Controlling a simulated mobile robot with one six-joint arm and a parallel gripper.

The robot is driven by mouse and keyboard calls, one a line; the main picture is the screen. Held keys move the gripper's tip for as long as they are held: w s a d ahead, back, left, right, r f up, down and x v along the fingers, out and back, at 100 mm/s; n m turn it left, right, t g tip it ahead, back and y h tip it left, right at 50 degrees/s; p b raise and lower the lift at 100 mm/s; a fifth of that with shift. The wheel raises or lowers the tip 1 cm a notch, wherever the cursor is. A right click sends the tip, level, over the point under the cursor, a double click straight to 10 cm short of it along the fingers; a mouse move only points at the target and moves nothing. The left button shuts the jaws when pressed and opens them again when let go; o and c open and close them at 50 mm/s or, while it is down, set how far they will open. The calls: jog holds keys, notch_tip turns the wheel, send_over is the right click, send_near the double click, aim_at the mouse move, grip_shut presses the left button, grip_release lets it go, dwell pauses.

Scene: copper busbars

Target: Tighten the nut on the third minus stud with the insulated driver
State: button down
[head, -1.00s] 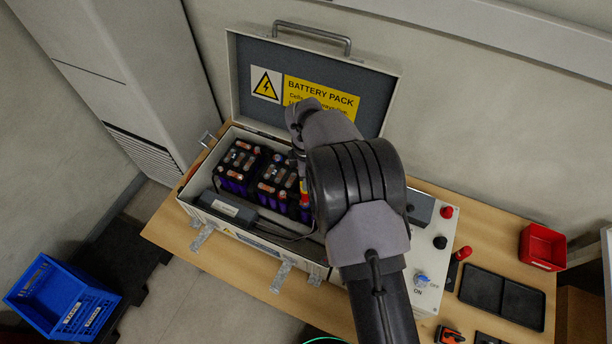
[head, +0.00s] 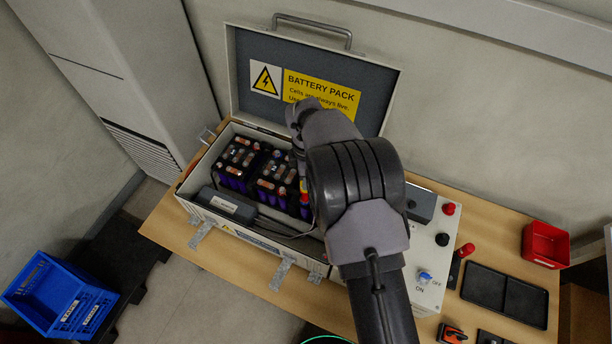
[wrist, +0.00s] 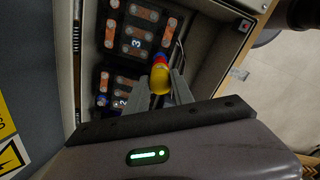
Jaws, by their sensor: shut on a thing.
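My gripper (wrist: 160,82) is shut on the insulated driver (wrist: 160,78), which has a yellow handle with red and blue parts. The driver points away from the wrist camera, and its tip is hidden behind its handle. In the head view a strip of the driver (head: 304,188) shows beside my arm, over the right part of the battery case. The battery modules (wrist: 138,42) carry copper busbars and round studs; the numbers 3 and 2 show. The driver lies in front of the modules in the wrist view. I cannot tell the third minus stud, its nut, or whether the tip touches it.
The open case lid (head: 240,85) stands upright behind the modules. A dark bar-shaped unit (head: 228,205) lies along the case's front. A control panel (head: 432,262) with a knob, a red bin (head: 545,245) and a black tray (head: 505,295) are to the right. A blue crate (head: 60,300) stands lower left.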

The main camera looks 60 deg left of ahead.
jog(key=m+b, duration=0.2)
jog(key=m, duration=0.1)
jog(key=shift+f+m, duration=0.3)
jog(key=shift+m+b, duration=0.4)
jog(key=shift+m, duration=0.4)
jog(key=shift+r+m, duration=0.25)
jog(key=shift+m, duration=0.35)
jog(key=m+b, duration=0.2)
jog(key=m, duration=0.1)
jog(key=shift+f, duration=0.35)
jog(key=shift+s+m+b, duration=0.1)
jog(key=shift+m+b, duration=0.2)
jog(key=shift+m, duration=0.7)
jog(key=shift+r+m, duration=0.2)
jog(key=shift+m, duration=0.4)
